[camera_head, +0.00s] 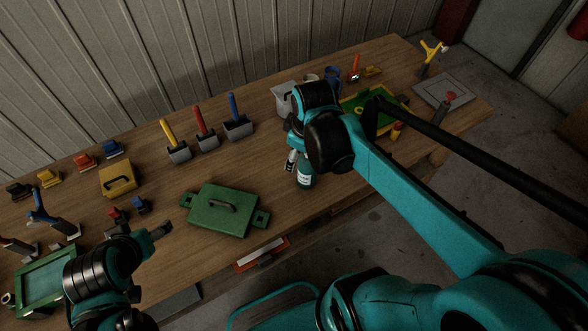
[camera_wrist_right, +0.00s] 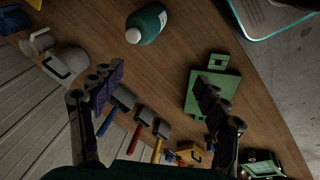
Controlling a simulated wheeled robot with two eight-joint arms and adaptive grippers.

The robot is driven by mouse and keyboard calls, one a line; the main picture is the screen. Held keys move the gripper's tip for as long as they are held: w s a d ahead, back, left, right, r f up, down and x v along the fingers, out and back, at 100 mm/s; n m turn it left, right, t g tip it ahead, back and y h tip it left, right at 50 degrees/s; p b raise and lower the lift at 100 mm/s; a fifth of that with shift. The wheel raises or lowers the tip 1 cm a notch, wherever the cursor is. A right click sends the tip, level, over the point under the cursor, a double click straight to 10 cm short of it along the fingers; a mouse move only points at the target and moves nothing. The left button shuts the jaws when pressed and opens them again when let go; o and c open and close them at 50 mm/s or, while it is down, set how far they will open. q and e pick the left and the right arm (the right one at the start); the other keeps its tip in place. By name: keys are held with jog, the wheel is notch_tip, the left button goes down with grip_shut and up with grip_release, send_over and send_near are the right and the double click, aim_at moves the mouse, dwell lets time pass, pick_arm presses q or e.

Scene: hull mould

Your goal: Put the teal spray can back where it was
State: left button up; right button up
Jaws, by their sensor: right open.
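The teal spray can (camera_head: 305,178), with a white label, stands on the table near its front edge, its top partly hidden by my right wrist. In the right wrist view the can (camera_wrist_right: 147,24) is at the top, beyond and apart from the fingers. My right gripper (camera_wrist_right: 158,92) is open, with nothing between its fingers. In the head view the right gripper (camera_head: 291,160) shows just left of the can, mostly hidden by my arm. My left gripper (camera_head: 160,230) is over the table at the left front; its jaw opening is unclear.
A green lidded box (camera_head: 222,209) lies left of the can. Several handled scoops (camera_head: 207,139) stand behind it. A grey bin (camera_head: 284,98), mugs and a green tray (camera_head: 362,110) are at the back right. Bare wood lies between box and scoops.

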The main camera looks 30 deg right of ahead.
jog(key=s+a+r+m+t, duration=0.1)
jog(key=s+a+m+t, duration=0.3)
jog(key=s+a+m, duration=0.1)
jog(key=s+m, duration=0.1)
jog(key=m, duration=0.1)
jog(key=shift+s+m, duration=0.15)
jog(key=shift+m, duration=0.15)
notch_tip(320, 180, down, 4)
jog(key=b, duration=0.4)
dwell(0.4)
